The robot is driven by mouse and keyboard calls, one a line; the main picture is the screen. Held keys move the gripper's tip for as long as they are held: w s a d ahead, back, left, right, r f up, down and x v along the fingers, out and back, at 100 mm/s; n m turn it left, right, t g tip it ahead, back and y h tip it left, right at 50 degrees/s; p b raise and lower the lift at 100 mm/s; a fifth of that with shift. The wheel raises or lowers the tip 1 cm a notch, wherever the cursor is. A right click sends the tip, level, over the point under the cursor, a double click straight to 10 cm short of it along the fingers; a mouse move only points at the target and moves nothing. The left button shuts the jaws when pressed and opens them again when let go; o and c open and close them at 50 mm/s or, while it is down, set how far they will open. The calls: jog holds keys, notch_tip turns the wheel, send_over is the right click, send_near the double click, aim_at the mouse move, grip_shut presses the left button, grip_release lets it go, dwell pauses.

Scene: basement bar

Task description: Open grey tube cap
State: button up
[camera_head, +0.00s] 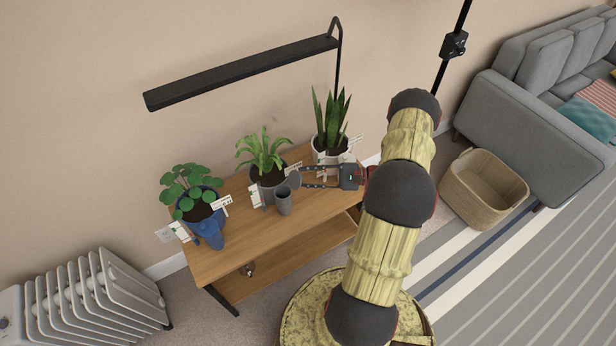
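A grey tube (284,204) stands upright on the wooden plant table, in front of the middle potted plant. Its mouth looks uncovered. A round grey cap (294,179) stands tilted up at the tube's upper right; its hinge is too small to make out. My gripper (304,178) reaches in from the right, its two dark fingers spread apart and pointing left. The fingertips are right beside the cap's right side. I cannot tell whether they touch it. Nothing clear shows held between the fingers.
The wooden table (240,238) also bears a leafy plant in a blue pot (202,218), a middle plant (263,155) and a snake plant (331,125), with white labels. A black lamp (240,72) hangs above. A radiator (95,300) stands left, a basket (484,190) right.

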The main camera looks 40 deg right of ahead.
jog(key=c, duration=0.6)
grip_shut()
jog(key=shift+a+r+n+g+h+p, duration=0.3)
jog(key=shift+r+g+h+p, duration=0.3)
jog(key=shift+p, duration=0.6)
jog(key=shift+w+a+r+n+h+p, duration=0.15)
jog(key=shift+n+h+p, duration=0.2)
jog(key=shift+p, duration=0.2)
